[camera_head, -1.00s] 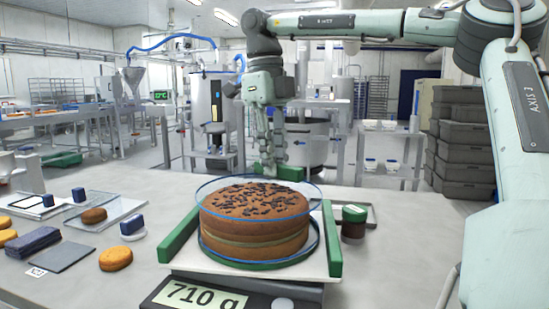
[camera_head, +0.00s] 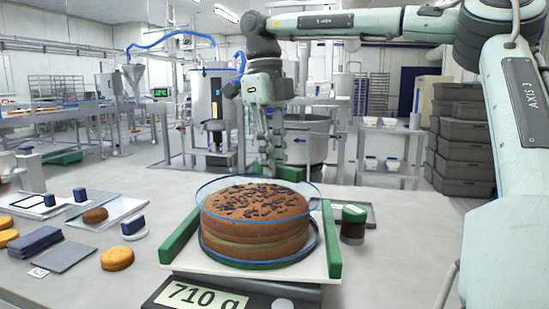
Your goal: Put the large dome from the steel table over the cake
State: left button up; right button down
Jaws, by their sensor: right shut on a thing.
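The chocolate-topped layer cake (camera_head: 255,225) stands upright on the green-edged board of the scale in the front middle. The large dome (camera_head: 320,193) is clear, with a thin blue edge line. It surrounds the cake, one blue line around the cake's top and another near its foot; whether its rim rests on the board I cannot tell. My right gripper (camera_head: 267,168) reaches down at the far side of the cake's top, shut on the dome; the held part is mostly hidden by the fingers. My left gripper is not in view.
The scale display (camera_head: 205,296) reads 710 g. Green rails (camera_head: 332,240) flank the cake. A dark jar with a green lid (camera_head: 353,222) stands close right. Small cakes (camera_head: 117,258), a dark blue stack (camera_head: 35,242) and trays lie left. Grey crates (camera_head: 465,150) stand behind right.

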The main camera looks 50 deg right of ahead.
jog(key=shift+f, duration=0.1)
dwell(0.4)
jog(key=c, duration=1.4)
grip_release()
jog(key=o, duration=0.5)
jog(key=shift+r+p, duration=1.1)
jog(key=shift+r, duration=2.4)
